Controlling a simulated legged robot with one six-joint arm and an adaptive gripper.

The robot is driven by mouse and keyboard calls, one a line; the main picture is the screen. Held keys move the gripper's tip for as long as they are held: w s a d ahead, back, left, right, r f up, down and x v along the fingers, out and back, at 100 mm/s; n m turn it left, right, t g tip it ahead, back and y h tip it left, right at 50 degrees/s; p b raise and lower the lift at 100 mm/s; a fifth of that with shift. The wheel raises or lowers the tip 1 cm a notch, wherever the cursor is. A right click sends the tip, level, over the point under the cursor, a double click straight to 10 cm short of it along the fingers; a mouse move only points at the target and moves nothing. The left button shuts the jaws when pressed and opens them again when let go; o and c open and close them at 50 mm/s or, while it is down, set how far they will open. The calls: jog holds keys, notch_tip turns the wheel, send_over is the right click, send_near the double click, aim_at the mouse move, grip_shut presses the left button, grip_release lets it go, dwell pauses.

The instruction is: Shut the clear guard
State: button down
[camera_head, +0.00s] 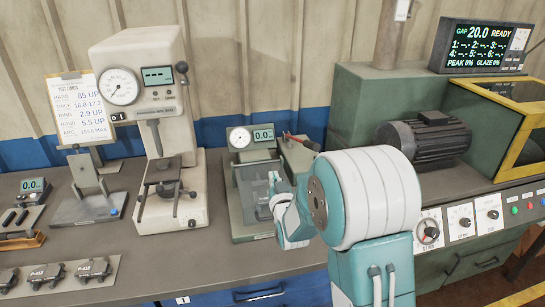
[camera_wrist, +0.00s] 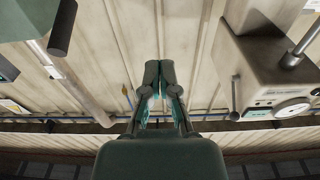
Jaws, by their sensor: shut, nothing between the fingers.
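A yellow-framed guard (camera_head: 522,117) with see-through panes is on the green machine at the right in the head view. It is cut off by the picture's edge, so I cannot tell whether it is open or shut. A small green tester (camera_head: 240,207) with a dial and a greyish, seemingly clear panel stands mid-bench, partly behind my arm. I cannot tell for sure which of the two is the guard. My gripper (camera_wrist: 158,68) shows in the wrist view with its fingers together and nothing between them.
A tall white tester (camera_head: 160,210) with a dial stands left of the small tester. A grey motor (camera_head: 430,142) sits on the green machine, above the knobs (camera_head: 460,218). A display (camera_head: 482,46) stands at the upper right.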

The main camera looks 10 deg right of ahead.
notch_tip(320, 180, down, 12)
jog(key=s, duration=0.2)
jog(key=shift+s, duration=0.25)
dwell(0.4)
jog(key=s+f, duration=0.1)
jog(key=s, duration=1.1)
notch_tip(320, 180, up, 10)
jog(key=g, duration=0.6)
jog(key=s+r+g, duration=0.3)
jog(key=s+r, duration=0.1)
jog(key=s, duration=0.7)
jog(key=s+r+g, duration=0.4)
jog(key=s+r, duration=0.1)
jog(key=s, duration=0.6)
jog(key=shift+a+r, duration=0.2)
jog(key=shift+a, duration=0.05)
